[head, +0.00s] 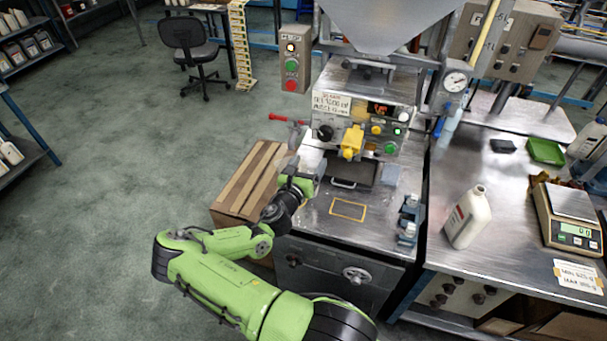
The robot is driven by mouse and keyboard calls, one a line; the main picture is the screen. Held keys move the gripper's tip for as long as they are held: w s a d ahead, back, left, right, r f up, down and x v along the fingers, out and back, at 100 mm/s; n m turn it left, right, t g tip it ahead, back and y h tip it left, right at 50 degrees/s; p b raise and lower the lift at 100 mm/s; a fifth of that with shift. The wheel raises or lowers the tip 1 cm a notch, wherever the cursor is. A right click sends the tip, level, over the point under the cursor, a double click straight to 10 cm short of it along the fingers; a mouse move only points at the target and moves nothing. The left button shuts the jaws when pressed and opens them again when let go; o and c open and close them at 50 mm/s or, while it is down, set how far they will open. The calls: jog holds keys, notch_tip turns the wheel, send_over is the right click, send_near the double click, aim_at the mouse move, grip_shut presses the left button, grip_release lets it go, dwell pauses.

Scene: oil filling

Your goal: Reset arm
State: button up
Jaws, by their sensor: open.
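My green arm reaches from the bottom of the head view, bends at the left and comes back toward the filling machine (362,110). My gripper (306,157) is at the arm's far end, by the machine's left front edge. It is small and grey here, open, and nothing shows between its fingers. A white bottle (468,218) stands upright on the right-hand metal table, well apart from my gripper. A yellow outlined rectangle (348,209) on the machine's worktop is empty.
A digital scale (570,222), a green tray (546,152) and a dark block (503,146) are on the right table. Blue-grey fixtures (408,220) stand on the worktop's right edge. Open floor lies left.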

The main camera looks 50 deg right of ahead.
jog(key=v, duration=0.4)
jog(key=shift+s, duration=0.1)
dwell(0.3)
